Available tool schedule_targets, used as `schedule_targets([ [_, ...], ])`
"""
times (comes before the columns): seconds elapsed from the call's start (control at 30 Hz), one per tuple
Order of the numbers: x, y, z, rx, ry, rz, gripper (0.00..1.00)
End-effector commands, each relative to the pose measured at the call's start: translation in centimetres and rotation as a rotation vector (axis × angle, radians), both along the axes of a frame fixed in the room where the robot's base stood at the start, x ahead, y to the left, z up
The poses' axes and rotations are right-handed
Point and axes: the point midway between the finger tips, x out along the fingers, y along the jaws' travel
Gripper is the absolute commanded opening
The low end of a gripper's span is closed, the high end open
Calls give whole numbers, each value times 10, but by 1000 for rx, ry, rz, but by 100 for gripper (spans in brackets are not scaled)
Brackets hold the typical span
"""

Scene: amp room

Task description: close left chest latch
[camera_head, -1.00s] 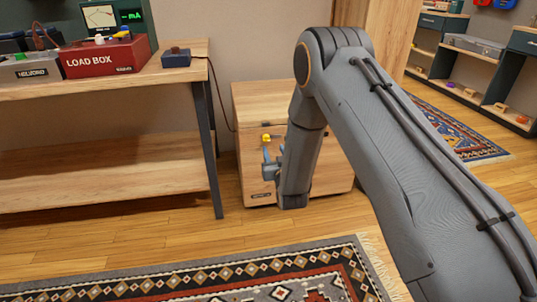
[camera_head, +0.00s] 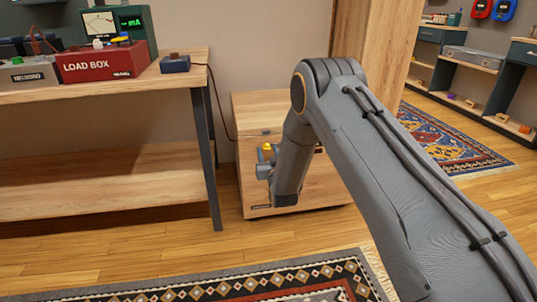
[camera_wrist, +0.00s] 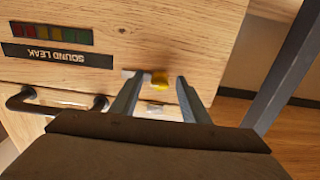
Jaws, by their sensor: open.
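The wooden chest (camera_head: 325,190) stands on the floor against the wall, lid down. Its yellow latch tab (camera_head: 265,148) shows on the front, just above my gripper (camera_head: 264,163). In the wrist view the yellow tab (camera_wrist: 160,78) sits beside a small pale plate, between and just beyond the tips of my gripper (camera_wrist: 156,84). The fingers are spread on either side of it, with a visible gap to each. A small metal piece (camera_wrist: 156,108) lies on the chest front between the fingers. My arm hides much of the chest's front in the head view.
A dark handle (camera_wrist: 60,103) and a SOUND LEAK label (camera_wrist: 47,55) are on the chest front. A wooden bench (camera_head: 120,88) with a red load box (camera_head: 100,63) stands left, its dark leg (camera_head: 207,160) near the chest. A patterned rug (camera_head: 200,290) lies in front.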

Motion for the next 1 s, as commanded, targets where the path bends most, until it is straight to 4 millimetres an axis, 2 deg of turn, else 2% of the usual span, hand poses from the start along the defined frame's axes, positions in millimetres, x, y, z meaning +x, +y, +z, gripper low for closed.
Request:
schedule_targets([
  [0.1,0,0,0,0,0,0,42],
  [0.13,0,0,0,0,0,0,38],
  [0.37,0,0,0,0,0,0,0],
  [0.67,0,0,1,-34,-10,0,1],
  [1.0,-1,-1,2,-242,-70,0,1],
])
